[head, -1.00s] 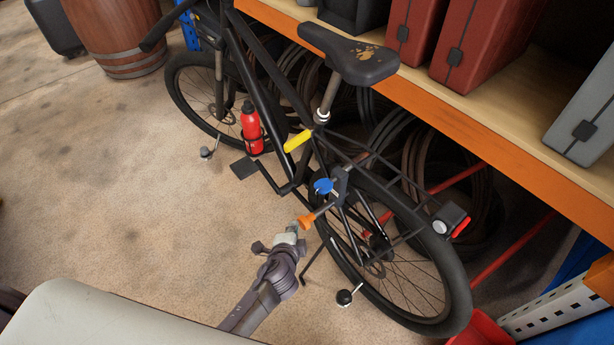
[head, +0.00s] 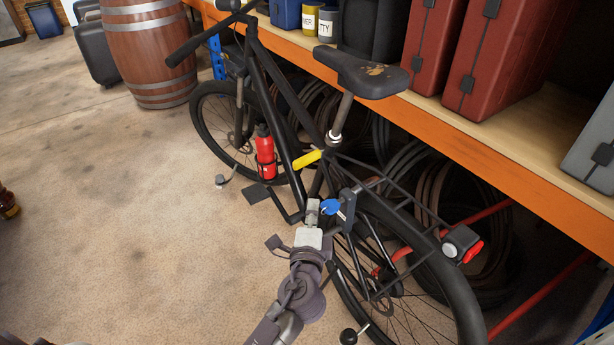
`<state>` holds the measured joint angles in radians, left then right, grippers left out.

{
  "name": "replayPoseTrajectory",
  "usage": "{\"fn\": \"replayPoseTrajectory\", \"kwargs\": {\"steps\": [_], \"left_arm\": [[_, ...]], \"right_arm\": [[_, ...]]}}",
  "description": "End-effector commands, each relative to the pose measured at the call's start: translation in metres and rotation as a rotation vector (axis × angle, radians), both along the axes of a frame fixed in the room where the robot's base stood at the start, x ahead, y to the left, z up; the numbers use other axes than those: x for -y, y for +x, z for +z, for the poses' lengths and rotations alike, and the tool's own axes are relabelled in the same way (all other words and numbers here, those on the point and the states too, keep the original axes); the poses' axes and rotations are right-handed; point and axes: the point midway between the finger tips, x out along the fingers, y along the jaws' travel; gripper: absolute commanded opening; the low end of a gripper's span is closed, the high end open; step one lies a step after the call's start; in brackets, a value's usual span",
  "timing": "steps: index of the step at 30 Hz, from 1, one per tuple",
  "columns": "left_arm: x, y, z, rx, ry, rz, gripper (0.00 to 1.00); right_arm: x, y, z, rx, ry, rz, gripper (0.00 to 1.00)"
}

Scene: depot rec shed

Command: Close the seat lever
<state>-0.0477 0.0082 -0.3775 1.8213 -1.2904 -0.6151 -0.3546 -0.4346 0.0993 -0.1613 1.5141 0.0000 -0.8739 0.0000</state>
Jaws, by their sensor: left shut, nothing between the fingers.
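A black bicycle (head: 267,90) stands in front of an orange-edged shelf in the head view. Its dark saddle (head: 358,72) sits on a grey seat post (head: 341,115). The yellow seat lever (head: 307,160) sticks out to the left from the base of the seat post, away from the frame tube. My left gripper (head: 312,209) is shut and empty. It is below the lever in the picture, apart from it, close beside a blue-headed part (head: 329,207) on the rear of the bike. The gripper hides the orange piece near there. My right gripper is out of view.
A red bottle (head: 265,152) is on the frame. The rear rack (head: 395,195) and rear wheel (head: 455,275) are right of my gripper. The shelf edge (head: 480,140) runs behind the bike, with red cases (head: 505,65) above. Open floor lies left.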

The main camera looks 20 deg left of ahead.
Motion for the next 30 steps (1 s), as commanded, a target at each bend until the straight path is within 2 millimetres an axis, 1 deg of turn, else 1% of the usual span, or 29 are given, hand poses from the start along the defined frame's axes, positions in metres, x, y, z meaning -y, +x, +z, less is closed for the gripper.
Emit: {"fn": "replayPoseTrajectory", "kwargs": {"steps": [5, 8, 11, 21, 23, 24, 26, 30], "left_arm": [[0.0, 0.001, 0.0, -0.001, -0.001, 0.0, 0.0], [-0.001, 0.006, 0.0, -0.001, 0.0, 0.0, 0.0], [-0.004, 0.019, 0.0, -0.001, -0.001, 0.0, 0.0], [-0.019, 0.089, 0.0, -0.001, 0.0, 0.0, 0.0], [-0.021, 0.101, 0.0, -0.001, -0.001, 0.0, 0.0], [-0.028, 0.104, 0.0, -0.002, 0.001, 0.001, 0.0], [-0.037, 0.108, 0.0, -0.002, 0.001, 0.002, 0.0], [-0.049, 0.116, 0.0, -0.002, 0.0, -0.001, 0.0]], "right_arm": [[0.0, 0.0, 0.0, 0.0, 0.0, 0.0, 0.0], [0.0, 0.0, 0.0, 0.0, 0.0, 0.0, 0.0], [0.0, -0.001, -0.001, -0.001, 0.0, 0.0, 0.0], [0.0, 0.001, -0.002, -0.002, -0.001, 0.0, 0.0], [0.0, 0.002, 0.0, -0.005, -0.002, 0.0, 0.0], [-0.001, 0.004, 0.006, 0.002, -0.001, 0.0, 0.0], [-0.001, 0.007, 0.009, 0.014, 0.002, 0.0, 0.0], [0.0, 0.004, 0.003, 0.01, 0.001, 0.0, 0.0]]}}
